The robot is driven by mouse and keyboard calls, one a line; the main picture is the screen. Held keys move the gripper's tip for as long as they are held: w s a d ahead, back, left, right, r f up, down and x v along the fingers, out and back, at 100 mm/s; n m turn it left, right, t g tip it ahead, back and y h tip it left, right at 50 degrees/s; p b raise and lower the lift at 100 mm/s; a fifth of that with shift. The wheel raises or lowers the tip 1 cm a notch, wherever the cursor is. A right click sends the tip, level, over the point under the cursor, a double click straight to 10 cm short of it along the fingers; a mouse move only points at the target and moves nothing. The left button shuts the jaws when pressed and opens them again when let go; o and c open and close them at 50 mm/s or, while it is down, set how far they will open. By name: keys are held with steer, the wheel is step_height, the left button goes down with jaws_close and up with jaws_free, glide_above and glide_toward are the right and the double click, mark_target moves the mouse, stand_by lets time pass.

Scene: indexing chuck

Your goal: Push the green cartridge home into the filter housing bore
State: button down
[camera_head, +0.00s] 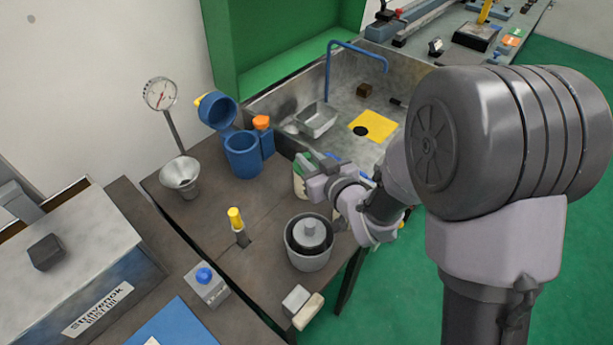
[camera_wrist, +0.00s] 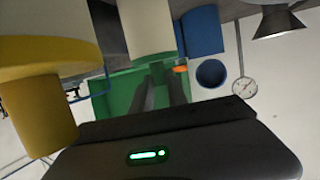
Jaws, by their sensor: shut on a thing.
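The cartridge (camera_head: 299,186), whitish with green at its top, is at my gripper (camera_head: 312,168), beside the sink's near edge. My gripper is shut on it, and the arm partly hides it. In the wrist view, a pale cylinder (camera_wrist: 146,28) shows at the dark fingers (camera_wrist: 160,85). The blue cylindrical housing (camera_head: 243,155), which looks like the filter housing, stands left of my gripper, apart from it. Its round lid (camera_head: 216,110) is swung up and open. The housing also shows in the wrist view (camera_wrist: 201,30). I cannot see down its bore.
An orange-topped blue block (camera_head: 262,124) adjoins the housing. A metal funnel (camera_head: 181,173) and a dial gauge (camera_head: 160,94) stand left. A yellow-handled tool (camera_head: 236,220) and a grey round cup (camera_head: 309,243) stand nearer. A large yellow shape (camera_wrist: 40,110), unclear, is close to the wrist camera.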

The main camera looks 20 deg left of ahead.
steer(key=shift+r, duration=0.1)
step_height(320, 180, up, 10)
steer(key=p, duration=0.4)
steer(key=c, duration=1.8)
jaws_free()
jaws_close()
